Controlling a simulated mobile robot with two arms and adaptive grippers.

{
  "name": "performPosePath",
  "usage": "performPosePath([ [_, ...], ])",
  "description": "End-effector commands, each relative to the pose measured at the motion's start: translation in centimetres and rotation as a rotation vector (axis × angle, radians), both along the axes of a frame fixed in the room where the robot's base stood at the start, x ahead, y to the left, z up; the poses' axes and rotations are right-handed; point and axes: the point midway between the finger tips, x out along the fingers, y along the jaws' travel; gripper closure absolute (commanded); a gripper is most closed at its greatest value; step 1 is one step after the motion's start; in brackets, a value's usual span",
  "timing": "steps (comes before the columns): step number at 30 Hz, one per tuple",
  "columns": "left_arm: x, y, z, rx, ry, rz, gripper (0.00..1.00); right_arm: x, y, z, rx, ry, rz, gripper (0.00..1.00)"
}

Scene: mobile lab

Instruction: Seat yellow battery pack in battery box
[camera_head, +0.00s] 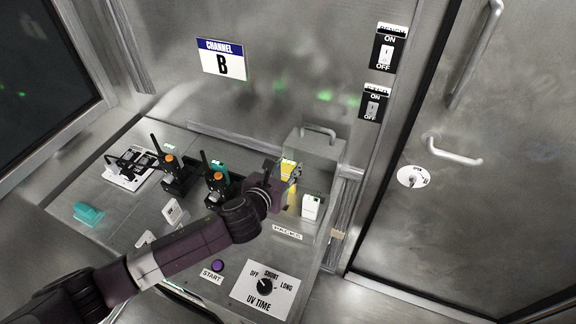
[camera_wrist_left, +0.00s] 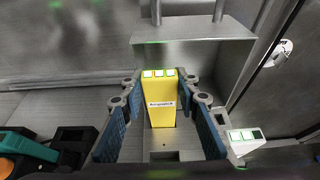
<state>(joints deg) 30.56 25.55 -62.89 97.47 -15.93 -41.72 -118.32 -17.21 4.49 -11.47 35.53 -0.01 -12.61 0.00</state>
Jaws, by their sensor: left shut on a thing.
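The yellow battery pack (camera_head: 289,168) is upright between the fingers of my left gripper (camera_head: 284,178), which is shut on it. In the left wrist view the pack (camera_wrist_left: 161,102) shows three pale squares on top and a small label, with a blue-padded finger on each side. A grey metal box with a raised lid and handle (camera_head: 318,146), which looks like the battery box, stands right behind it; its wall also shows in the wrist view (camera_wrist_left: 195,50). The pack's lower end is partly hidden, so I cannot tell whether it touches a slot. My right gripper is not in view.
A white pack (camera_head: 310,208) stands just right of the gripper. Two black radios (camera_head: 172,172) (camera_head: 216,186) with orange knobs stand left of it. A teal piece (camera_head: 88,213) lies at the bench's left. The UV time dial (camera_head: 265,285) is in front.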

Motion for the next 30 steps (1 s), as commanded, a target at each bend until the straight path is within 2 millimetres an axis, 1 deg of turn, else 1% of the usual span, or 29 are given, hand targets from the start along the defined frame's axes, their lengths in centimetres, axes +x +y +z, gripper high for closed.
performPosePath([
  [30,0.0,0.0,-2.6,0.000,0.000,-0.001,1.00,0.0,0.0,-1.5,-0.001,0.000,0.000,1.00],
])
